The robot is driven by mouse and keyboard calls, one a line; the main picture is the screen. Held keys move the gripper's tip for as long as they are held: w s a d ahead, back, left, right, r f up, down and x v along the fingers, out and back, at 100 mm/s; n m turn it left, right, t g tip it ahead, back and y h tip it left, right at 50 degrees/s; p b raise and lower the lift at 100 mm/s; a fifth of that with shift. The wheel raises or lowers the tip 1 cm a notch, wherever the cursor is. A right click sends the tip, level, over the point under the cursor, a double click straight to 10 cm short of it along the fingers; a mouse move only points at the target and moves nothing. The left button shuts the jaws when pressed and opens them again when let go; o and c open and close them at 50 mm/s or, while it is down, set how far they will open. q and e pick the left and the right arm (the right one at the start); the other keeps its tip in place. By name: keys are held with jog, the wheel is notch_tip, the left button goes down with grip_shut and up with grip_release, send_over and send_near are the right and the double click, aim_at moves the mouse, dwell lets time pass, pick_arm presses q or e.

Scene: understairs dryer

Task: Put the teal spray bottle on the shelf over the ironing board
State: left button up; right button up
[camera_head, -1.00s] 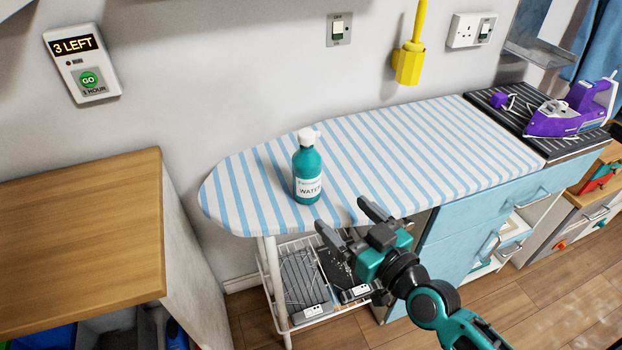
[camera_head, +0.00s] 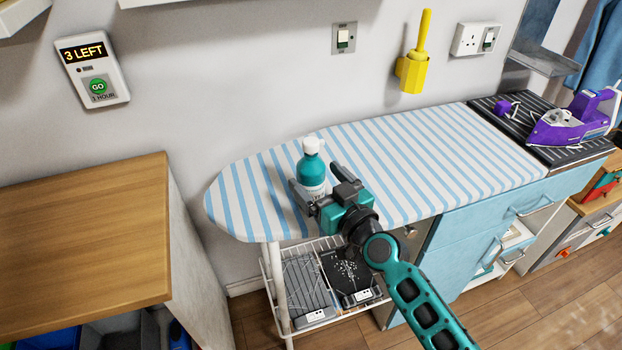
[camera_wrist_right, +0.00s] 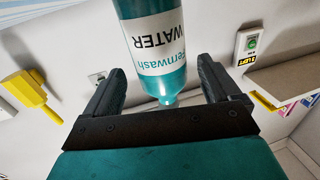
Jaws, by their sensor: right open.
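The teal spray bottle (camera_head: 312,168) with a white top and a white label stands upright on the striped ironing board (camera_head: 410,165), near its rounded left end. My right gripper (camera_head: 315,180) is open, with one finger on each side of the bottle's lower part. In the right wrist view the bottle (camera_wrist_right: 152,45) shows upside down between the open fingers (camera_wrist_right: 160,90), with gaps on both sides. The gripper body hides part of the bottle's label in the head view. A white shelf edge (camera_head: 150,2) shows at the top of the head view. My left gripper is not in view.
A wooden-topped cabinet (camera_head: 80,240) stands at the left. A purple iron (camera_head: 570,125) rests on a dark ribbed mat at the board's right end. A yellow holder (camera_head: 412,72) hangs on the wall. A wire rack (camera_head: 290,325) is under the board.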

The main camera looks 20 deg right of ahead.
jog(key=shift+x, duration=1.4)
jog(key=shift+a, duration=0.1)
jog(key=shift+c, duration=0.3)
jog(key=c, duration=1.2)
jog(key=shift+r, duration=0.15)
jog(key=shift+c, duration=0.6)
jog(key=shift+r, duration=0.1)
